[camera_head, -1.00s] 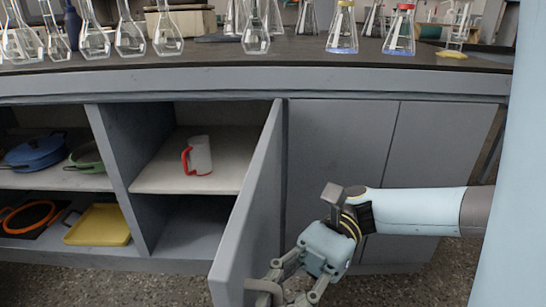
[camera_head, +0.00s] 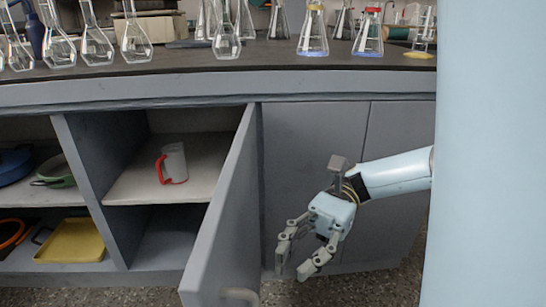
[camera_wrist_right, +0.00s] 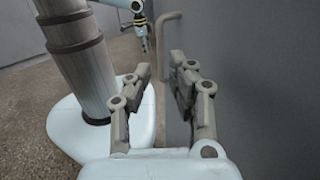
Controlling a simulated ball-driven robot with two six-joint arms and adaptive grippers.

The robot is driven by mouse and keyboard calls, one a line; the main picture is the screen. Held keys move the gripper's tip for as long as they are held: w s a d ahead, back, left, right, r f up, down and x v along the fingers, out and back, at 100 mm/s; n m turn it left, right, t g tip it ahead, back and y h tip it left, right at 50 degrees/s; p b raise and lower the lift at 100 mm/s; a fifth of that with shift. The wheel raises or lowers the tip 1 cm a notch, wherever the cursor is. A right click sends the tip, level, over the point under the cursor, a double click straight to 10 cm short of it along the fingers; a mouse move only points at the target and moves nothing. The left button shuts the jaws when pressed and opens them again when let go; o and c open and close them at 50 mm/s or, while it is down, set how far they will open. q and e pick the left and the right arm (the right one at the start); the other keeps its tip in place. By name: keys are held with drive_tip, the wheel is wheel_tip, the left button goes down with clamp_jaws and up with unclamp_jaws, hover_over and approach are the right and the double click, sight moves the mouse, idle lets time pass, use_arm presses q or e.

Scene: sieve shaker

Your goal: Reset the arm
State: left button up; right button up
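My right gripper (camera_head: 294,264) is open and empty. It hangs in front of the shut grey cabinet doors, to the right of the open cabinet door (camera_head: 222,215) and apart from its handle (camera_head: 240,296). In the right wrist view the fingers (camera_wrist_right: 160,82) are spread with nothing between them, and the door handle (camera_wrist_right: 168,38) shows beyond them. My left gripper (camera_wrist_right: 144,42) shows small at the top of that view, beside my column; its fingers are too small to read. It is not in the head view.
Glass flasks (camera_head: 225,35) line the dark counter (camera_head: 200,64) above. A yellow tray (camera_head: 72,241) and pans lie at left. Speckled floor is free below the right gripper.

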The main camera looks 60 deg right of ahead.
drive_tip(key=shift+d, duration=1.3)
drive_tip(key=shift+s, duration=0.1)
